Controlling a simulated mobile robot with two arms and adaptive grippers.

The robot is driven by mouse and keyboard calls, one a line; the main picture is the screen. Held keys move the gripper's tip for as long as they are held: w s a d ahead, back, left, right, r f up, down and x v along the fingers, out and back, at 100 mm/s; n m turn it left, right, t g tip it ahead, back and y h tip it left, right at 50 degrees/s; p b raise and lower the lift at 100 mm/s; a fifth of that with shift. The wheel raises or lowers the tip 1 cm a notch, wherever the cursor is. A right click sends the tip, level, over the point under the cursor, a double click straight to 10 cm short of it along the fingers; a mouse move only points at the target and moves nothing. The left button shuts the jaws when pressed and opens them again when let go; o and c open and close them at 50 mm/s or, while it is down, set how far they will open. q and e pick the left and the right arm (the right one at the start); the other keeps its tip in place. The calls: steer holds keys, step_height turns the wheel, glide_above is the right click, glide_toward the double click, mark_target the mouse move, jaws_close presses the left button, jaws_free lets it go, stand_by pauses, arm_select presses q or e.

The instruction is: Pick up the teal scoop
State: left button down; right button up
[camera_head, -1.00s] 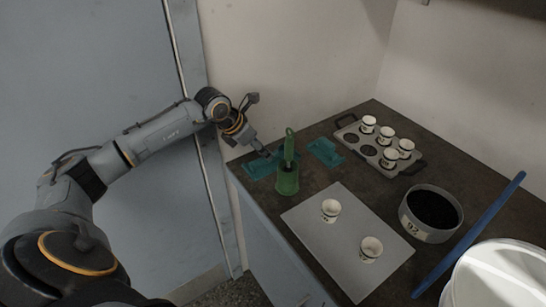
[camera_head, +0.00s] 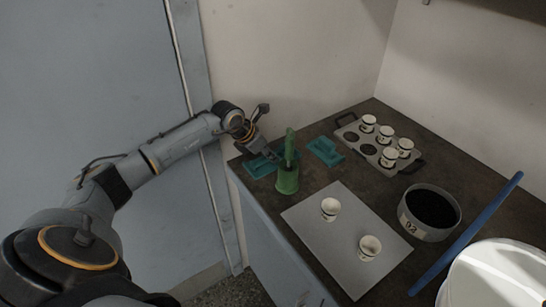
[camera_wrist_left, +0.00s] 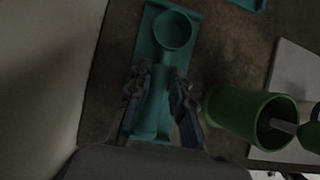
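The teal scoop (camera_wrist_left: 173,32) lies on a teal rectangular holder (camera_wrist_left: 150,22), its round bowl toward the top of the left wrist view. In the head view the teal holder (camera_head: 259,168) is at the table's back left corner, partly hidden by my gripper. My left gripper (camera_head: 273,156) is low over it. In the left wrist view the open fingers of my left gripper (camera_wrist_left: 161,105) are on either side of the scoop's handle, close to it; I cannot tell whether they touch. My right gripper is not in view.
A green cup with a green-handled tool (camera_head: 288,180) stands just right of the gripper. Another teal piece (camera_head: 325,151) lies behind it. A grey plate (camera_head: 345,260) with two white cups, a cup rack (camera_head: 349,130), a dark-filled bowl (camera_head: 408,222), blue bar (camera_head: 468,234) and white bucket (camera_head: 452,285) are further right.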

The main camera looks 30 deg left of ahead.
arm_select(q)
steer(key=shift+r+p, duration=0.3)
steer(key=shift+r, duration=0.2)
step_height(320, 180, up, 3)
steer(key=shift+f+p, duration=0.2)
steer(key=shift+p, duration=0.65)
steer(key=s+r+p, duration=0.2)
steer(key=s+r, duration=0.2)
steer(key=s, duration=0.3)
steer(key=s+a+r+p, duration=0.1)
steer(key=s+r+p, duration=0.2)
steer(key=s+r, duration=0.2)
steer(key=shift+s+r, duration=0.25)
steer(key=shift+s, duration=0.75)
steer(key=c, duration=2)
jaws_free()
steer(key=shift+a, duration=0.1)
steer(key=shift+c, duration=0.2)
steer(key=shift+f, duration=0.1)
jaws_close()
